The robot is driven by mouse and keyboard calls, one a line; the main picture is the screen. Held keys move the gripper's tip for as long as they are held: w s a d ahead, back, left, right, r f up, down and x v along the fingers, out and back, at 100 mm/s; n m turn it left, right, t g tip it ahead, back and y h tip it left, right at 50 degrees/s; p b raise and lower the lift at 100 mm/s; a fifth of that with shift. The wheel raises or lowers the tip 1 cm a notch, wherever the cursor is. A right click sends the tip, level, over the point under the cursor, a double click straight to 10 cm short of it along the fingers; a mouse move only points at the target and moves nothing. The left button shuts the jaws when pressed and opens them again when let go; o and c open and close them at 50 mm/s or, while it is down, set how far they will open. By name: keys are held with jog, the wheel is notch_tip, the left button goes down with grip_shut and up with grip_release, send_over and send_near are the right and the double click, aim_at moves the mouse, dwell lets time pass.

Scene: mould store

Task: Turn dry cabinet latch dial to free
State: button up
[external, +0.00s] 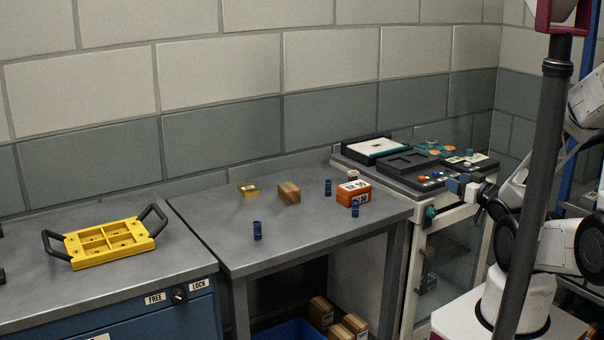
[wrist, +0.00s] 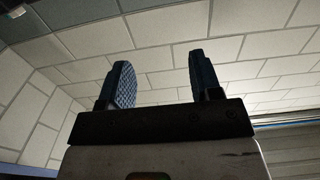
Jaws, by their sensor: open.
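A black dial (external: 179,294) sits on the front of a blue cabinet (external: 130,325) at the lower left in the external view. A FREE label (external: 155,299) is left of it and a LOCK label (external: 199,285) right of it. The dial is too small to tell which way it points. My gripper (external: 455,186) is far to the right, by the glass-door cabinet and near its top. In the wrist view my gripper (wrist: 160,80) is open and empty, with only wall between its fingers.
A yellow tray (external: 108,242) with black handles lies on the bench above the dial. The middle bench holds small blocks (external: 289,193) and blue cylinders (external: 257,230). The glass-door cabinet (external: 445,255) has a teal knob (external: 431,212). A dark post (external: 540,180) stands in the right foreground.

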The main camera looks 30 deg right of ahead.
send_near(435, 213)
jog(key=shift+w+a, duration=0.1)
jog(key=shift+w, duration=0.9)
dwell(0.7)
jog(key=shift+w, duration=0.1)
jog(key=shift+w, duration=3.8)
jog(key=c, duration=0.9)
